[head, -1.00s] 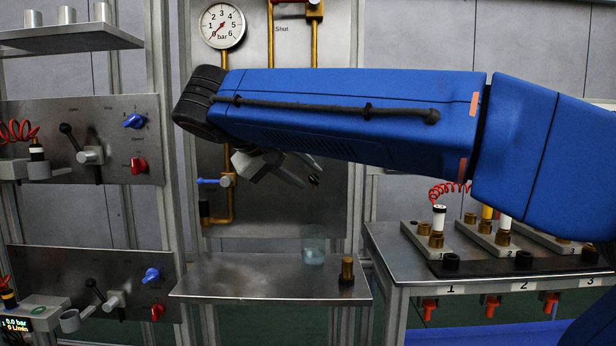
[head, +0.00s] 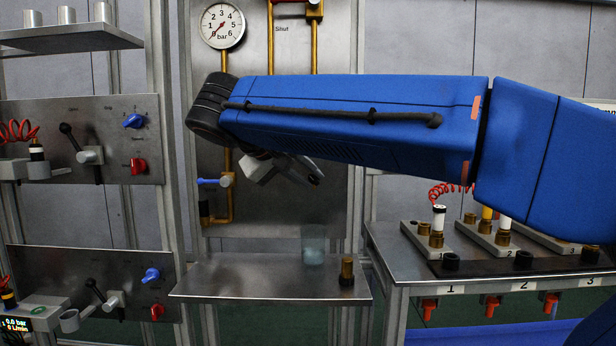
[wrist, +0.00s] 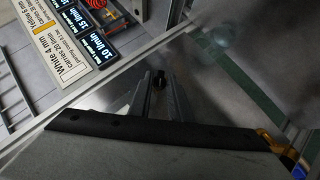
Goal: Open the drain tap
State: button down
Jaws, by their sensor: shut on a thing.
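The drain tap (head: 209,182) has a blue lever lying level, pointing left across the upright brass pipe (head: 229,205) of the back panel. My gripper (head: 315,176) is to the right of the tap, apart from it, and points down to the right above the small shelf.
A steel shelf (head: 230,278) below holds a clear glass (head: 314,246) and a brass fitting (head: 346,271). A pressure gauge (head: 222,25) is above. A bench (head: 390,262) with fittings is at the right; control panels (head: 60,170) are at the left.

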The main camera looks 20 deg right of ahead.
jog(key=y, duration=0.1)
jog(key=m+y, duration=0.1)
jog(key=d+m+y, duration=0.1)
jog(key=y, duration=0.1)
jog(key=shift+s+r+t, duration=0.2)
jog(key=shift+r+t, duration=0.05)
jog(key=shift+t, duration=0.05)
jog(key=shift+d+m+t+y, duration=0.15)
jog(key=shift+m+t+y, duration=0.25)
jog(key=shift+m+y, duration=0.65)
jog(key=shift+y, duration=0.35)
jog(key=c, duration=1.8)
grip_release()
jog(key=shift+c, duration=0.2)
jog(key=shift+s+r, duration=0.1)
jog(key=v, duration=1.7)
